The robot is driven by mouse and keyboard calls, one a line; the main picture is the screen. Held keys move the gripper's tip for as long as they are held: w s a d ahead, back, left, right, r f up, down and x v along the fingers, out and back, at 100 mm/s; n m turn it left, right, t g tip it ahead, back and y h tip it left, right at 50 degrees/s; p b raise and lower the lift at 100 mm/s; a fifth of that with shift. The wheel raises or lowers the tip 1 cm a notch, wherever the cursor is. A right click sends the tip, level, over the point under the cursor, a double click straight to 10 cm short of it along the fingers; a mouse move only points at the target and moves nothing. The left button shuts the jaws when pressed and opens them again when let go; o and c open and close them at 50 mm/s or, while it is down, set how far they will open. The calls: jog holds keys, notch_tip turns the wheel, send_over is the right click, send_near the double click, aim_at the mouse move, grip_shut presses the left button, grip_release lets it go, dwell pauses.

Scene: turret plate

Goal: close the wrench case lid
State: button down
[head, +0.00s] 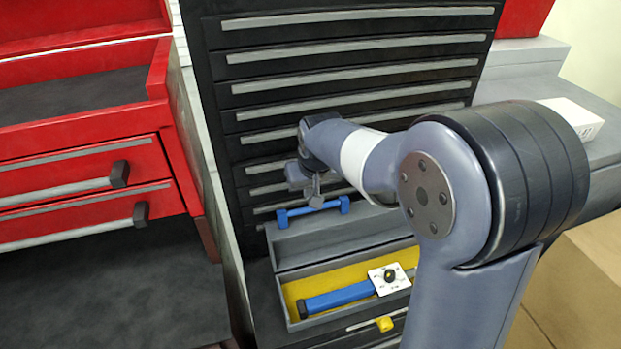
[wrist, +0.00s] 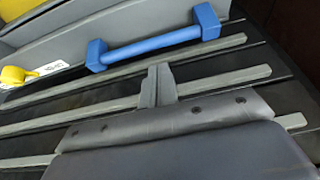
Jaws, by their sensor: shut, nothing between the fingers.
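The grey wrench case (head: 284,285) lies open on a dark surface in front of the black drawer cabinet. Its grey lid (head: 335,237) stands raised at the back, with a blue handle (head: 312,212) along its upper edge. Inside, on yellow lining, lie a blue-handled tool (head: 338,297) and a white plate with a black knob (head: 389,279). My gripper (head: 315,196) is shut and empty, close to the handle. In the wrist view, my shut fingertips (wrist: 158,72) are just below the blue handle (wrist: 150,48), seemingly apart from it. The lid (wrist: 75,38) shows beyond.
Black cabinet drawers (head: 345,75) with long grey pulls rise behind the case. Red drawers (head: 85,180) with black knobs stand at the left. A yellow knob (head: 385,323) is at the case's front. A white box (head: 572,117) sits on the right counter. My arm hides the case's right end.

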aim_at(308, 216)
jog(key=x, duration=0.4)
jog(key=shift+p, duration=0.3)
jog(key=shift+f, duration=0.1)
jog(key=shift+b, duration=0.5)
